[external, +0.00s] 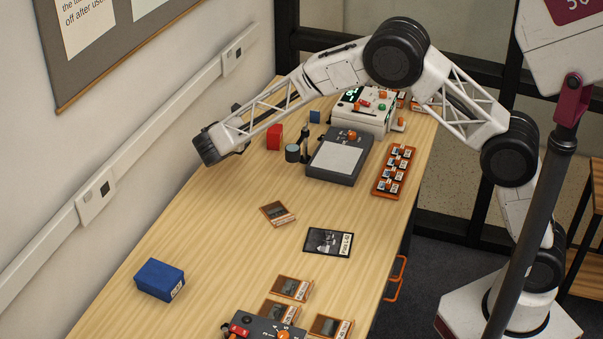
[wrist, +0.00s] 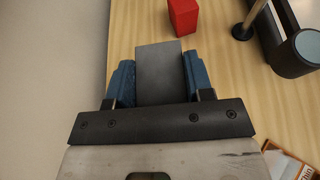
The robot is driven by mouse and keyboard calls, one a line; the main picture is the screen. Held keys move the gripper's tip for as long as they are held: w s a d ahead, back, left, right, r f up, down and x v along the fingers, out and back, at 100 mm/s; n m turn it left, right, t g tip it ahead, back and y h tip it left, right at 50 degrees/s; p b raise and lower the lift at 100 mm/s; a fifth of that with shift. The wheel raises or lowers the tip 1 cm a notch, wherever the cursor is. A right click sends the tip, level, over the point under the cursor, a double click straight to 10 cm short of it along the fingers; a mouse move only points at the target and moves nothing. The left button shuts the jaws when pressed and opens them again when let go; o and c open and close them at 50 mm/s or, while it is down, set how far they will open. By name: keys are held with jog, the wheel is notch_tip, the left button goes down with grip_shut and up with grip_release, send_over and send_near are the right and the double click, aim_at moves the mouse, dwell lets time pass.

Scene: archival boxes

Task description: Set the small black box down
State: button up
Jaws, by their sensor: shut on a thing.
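The small black box (wrist: 160,72) shows in the wrist view as a dark grey block between the two blue finger pads. My gripper (wrist: 157,80) is shut on it, with one pad against each side. The wooden table (wrist: 225,80) shows around the box, but I cannot tell whether the box touches it. In the external view my wrist is at the left end of the arm, over the table's far left side by the wall. There the fingers and the box are mostly hidden by my wrist.
A red block (external: 274,137) stands close by, also in the wrist view (wrist: 183,16). A dark cylinder (external: 292,154) and a grey device (external: 340,157) are right of it. A blue box (external: 160,280) sits nearer the front. The table's left middle is clear.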

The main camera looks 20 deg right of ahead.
jog(key=shift+f, duration=3.1)
jog(key=shift+f, duration=0.1)
jog(key=shift+f, duration=1.8)
jog(key=shift+f, duration=0.1)
jog(key=o, duration=0.9)
jog(key=shift+v, duration=6.05)
